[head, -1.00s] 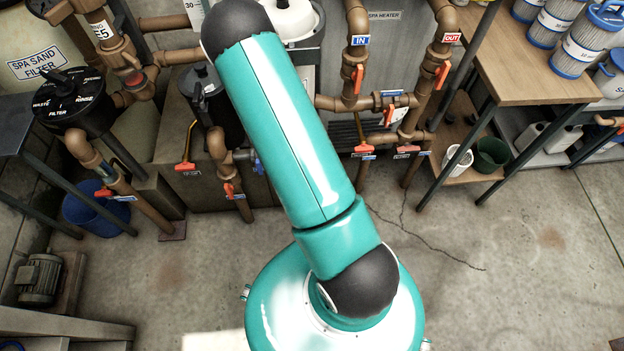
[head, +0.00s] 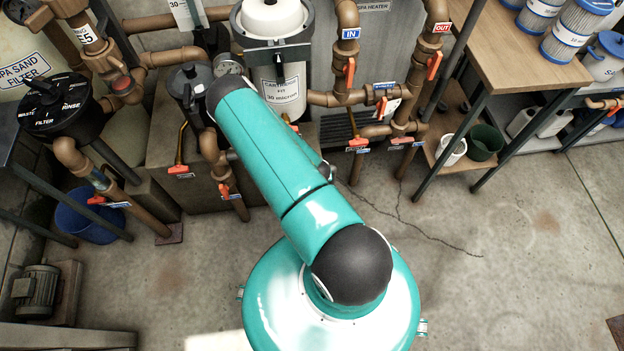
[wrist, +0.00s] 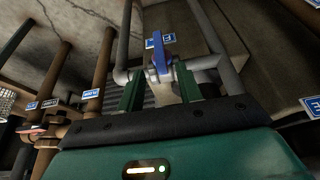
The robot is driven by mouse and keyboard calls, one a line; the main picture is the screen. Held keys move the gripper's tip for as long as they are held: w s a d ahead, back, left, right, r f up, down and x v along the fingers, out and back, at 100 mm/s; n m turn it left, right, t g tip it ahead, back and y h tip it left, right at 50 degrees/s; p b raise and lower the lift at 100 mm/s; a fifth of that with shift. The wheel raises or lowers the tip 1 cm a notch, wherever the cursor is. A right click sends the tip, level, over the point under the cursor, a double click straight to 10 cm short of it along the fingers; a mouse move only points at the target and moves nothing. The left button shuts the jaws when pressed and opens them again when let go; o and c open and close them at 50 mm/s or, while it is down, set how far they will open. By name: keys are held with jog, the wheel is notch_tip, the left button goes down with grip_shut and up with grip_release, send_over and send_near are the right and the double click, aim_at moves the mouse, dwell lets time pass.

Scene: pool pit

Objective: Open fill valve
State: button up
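In the wrist view a valve with a blue lever handle (wrist: 161,52) sits on a grey pipe (wrist: 205,63), with a small blue label beside it whose text I cannot read clearly. It looks like the fill valve. My gripper (wrist: 158,88) is open, its two green fingers apart, one on each side of the valve below the blue handle. I see a gap between fingers and handle; contact is not visible. In the head view my arm hides the gripper and the blue handle.
Brown pipes with red-handled valves (head: 349,70) stand around this spot. A cartridge filter (head: 280,80) is just behind my arm. The spa sand filter valve head (head: 55,103) is at left, a wooden bench (head: 510,60) at right. The concrete floor (head: 510,240) at right is clear.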

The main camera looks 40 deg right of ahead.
jog(key=x, duration=0.6)
jog(key=shift+w, duration=0.1)
jog(key=c, duration=0.6)
jog(key=shift+w+a, duration=0.1)
jog(key=shift+w+a+f+n+g+h, duration=0.25)
jog(key=shift+n+g+h, duration=0.35)
jog(key=shift+g+h, duration=1.1)
jog(key=shift+a+f+n+g+h, duration=0.3)
jog(key=shift+n+g+h, duration=0.35)
jog(key=shift+h, duration=2.05)
jog(key=shift+w+a+f+n+g+h, duration=0.15)
jog(key=shift+f+n+g+h, duration=0.3)
jog(key=shift+g+h, duration=1.3)
jog(key=shift+r+n+t+h, duration=0.15)
jog(key=shift+n+t+h, duration=0.15)
jog(key=shift+t+h, duration=0.35)
